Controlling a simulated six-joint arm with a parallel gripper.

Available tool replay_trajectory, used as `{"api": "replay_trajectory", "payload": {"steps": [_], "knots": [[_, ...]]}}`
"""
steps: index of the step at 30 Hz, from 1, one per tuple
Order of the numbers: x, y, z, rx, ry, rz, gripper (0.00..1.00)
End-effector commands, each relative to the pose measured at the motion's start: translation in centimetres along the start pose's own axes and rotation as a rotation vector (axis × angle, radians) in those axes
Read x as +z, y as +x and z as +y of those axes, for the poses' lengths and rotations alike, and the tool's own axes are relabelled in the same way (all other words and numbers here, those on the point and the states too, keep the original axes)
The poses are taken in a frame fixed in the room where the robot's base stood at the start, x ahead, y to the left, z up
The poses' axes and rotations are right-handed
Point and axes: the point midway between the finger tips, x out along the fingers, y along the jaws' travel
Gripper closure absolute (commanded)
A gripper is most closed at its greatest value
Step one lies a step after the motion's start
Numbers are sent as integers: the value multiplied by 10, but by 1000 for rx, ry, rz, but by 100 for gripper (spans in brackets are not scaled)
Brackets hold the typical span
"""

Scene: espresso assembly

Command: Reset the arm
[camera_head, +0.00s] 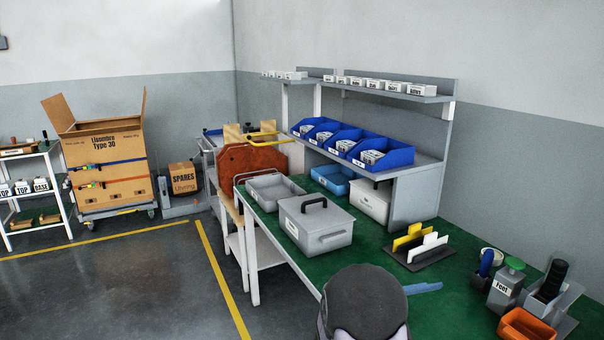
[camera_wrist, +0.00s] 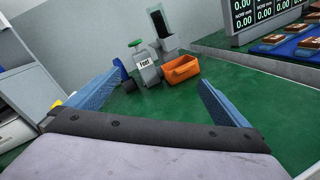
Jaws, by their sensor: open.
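My gripper (camera_wrist: 155,100) is open and empty in the wrist view. Its two blue fingers stand wide apart above the green bench top (camera_wrist: 130,125). In the head view, the dark rounded end of my arm covers the near edge of the bench, and one blue finger of my gripper (camera_head: 422,288) shows to its right. Nothing is between the fingers. The orange bin (camera_wrist: 182,69) and the grey container labelled "Feet" (camera_wrist: 147,70) stand beyond the fingers, apart from them.
Grey lidded box (camera_head: 315,224), open grey tray (camera_head: 268,190) and a rack with yellow and white pieces (camera_head: 412,258) stand on the bench. Blue bins (camera_head: 385,152) sit on the shelf. The orange bin (camera_head: 527,325) is at the right front. A display (camera_wrist: 265,18) stands upper right in the wrist view.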

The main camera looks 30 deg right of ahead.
Motion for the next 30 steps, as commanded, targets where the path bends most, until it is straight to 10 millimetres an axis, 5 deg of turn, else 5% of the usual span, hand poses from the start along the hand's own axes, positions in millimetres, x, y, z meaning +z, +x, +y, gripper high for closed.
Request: {"api": "replay_trajectory", "payload": {"steps": [9,18,24,30], "knots": [[-54,-181,35,-271,418,393,0],[-72,-325,20,-520,525,736,0],[-70,-382,-16,-716,522,901,0],[-69,-381,-70,-913,526,953,0]]}}
